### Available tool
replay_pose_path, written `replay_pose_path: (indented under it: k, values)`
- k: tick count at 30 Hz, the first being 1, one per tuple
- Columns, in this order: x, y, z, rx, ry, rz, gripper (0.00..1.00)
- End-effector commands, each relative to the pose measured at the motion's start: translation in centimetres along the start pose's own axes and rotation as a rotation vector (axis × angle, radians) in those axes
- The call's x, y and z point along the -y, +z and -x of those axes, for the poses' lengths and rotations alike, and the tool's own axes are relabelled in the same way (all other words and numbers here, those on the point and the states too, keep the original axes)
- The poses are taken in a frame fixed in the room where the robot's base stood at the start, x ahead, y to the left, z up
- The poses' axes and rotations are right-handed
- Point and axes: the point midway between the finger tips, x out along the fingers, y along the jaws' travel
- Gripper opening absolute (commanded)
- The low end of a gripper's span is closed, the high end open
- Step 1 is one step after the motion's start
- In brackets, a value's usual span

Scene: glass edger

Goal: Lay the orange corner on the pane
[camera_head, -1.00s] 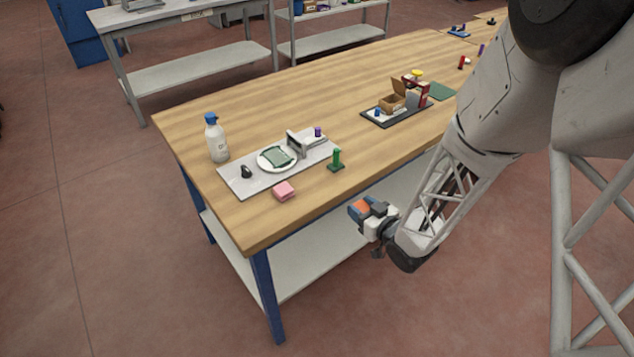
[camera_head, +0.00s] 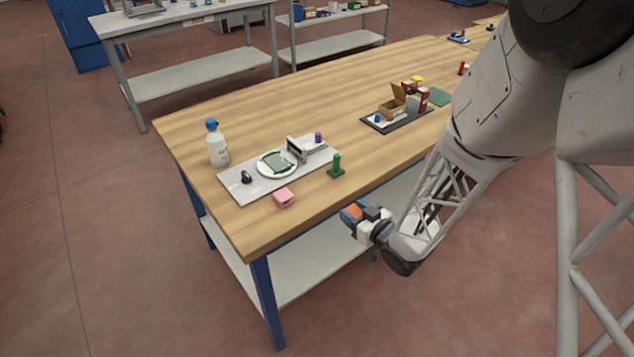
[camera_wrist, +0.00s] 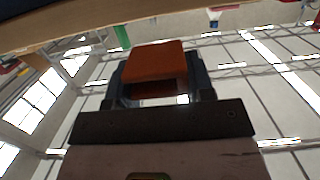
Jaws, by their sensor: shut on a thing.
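My gripper (camera_head: 352,213) is shut on the orange corner (camera_wrist: 157,66), which sits between its fingers in the wrist view. In the head view the orange corner (camera_head: 353,211) shows at the gripper's tip, off the table's front edge. The pane (camera_head: 277,161) is a greenish square with a dark green edge. It lies on a white round plate (camera_head: 262,168) on a grey board, up and left of my gripper and well apart from it.
A pink block (camera_head: 284,198) and a green post (camera_head: 336,166) stand near the table's front edge. A white bottle with a blue cap (camera_head: 217,145) stands behind the board (camera_head: 246,196). A black tray with a box (camera_head: 391,110) lies farther right.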

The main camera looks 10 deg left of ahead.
Motion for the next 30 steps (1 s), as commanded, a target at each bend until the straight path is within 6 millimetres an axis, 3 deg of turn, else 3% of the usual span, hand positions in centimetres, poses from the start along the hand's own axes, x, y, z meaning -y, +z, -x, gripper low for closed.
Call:
replay_pose_path:
  k: [18, 30]
  values:
    - [0.1, -1.5, -10.2, 0.0, -0.001, -0.001, 0.27]
    - [0.0, -1.7, -11.2, -0.001, 0.001, -0.001, 0.27]
